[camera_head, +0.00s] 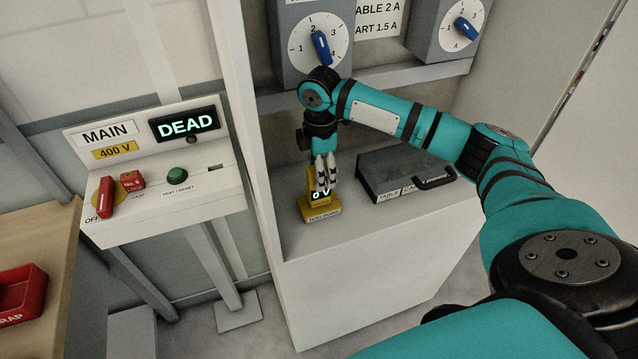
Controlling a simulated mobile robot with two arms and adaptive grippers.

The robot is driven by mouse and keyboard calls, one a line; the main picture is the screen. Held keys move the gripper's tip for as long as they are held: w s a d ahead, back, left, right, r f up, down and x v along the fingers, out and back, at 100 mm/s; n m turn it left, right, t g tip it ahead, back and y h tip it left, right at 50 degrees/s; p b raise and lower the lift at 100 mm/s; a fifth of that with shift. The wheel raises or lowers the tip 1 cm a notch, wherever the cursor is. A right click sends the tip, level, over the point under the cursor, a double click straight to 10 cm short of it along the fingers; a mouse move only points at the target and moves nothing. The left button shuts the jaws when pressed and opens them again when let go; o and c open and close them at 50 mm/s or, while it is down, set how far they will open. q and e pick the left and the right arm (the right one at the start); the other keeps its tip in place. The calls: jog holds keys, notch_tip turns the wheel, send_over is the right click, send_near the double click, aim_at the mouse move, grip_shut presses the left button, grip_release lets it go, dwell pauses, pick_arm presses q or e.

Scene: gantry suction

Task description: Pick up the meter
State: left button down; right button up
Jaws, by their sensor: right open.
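The meter (316,200) is a small yellow device with a dark display reading "0 V" and a label on its yellow base. It stands on the white shelf of the cabinet. My right gripper (325,180) points down right at the top of the meter, open, with its pale fingers in front of the meter's upper part. The fingers hide some of the meter, and I cannot tell whether they touch it. My left gripper is not in view.
A dark case (405,170) with a handle lies right of the meter on the shelf (370,225). Dial boxes (313,45) hang above. At left is the MAIN panel (165,185) reading "DEAD", with a red switch handle and green button. A red tray (22,295) sits on a wooden bench (50,225).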

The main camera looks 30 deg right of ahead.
jog(key=f, duration=0.1)
jog(key=f+p, duration=0.1)
jog(key=f, duration=0.1)
jog(key=shift+s+a+f+p, duration=0.15)
jog(key=shift+s+f+p, duration=0.15)
jog(key=shift+f+p, duration=0.1)
jog(key=shift+f, duration=0.6)
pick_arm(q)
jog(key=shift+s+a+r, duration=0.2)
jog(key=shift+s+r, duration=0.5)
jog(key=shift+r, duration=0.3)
pick_arm(e)
grip_shut()
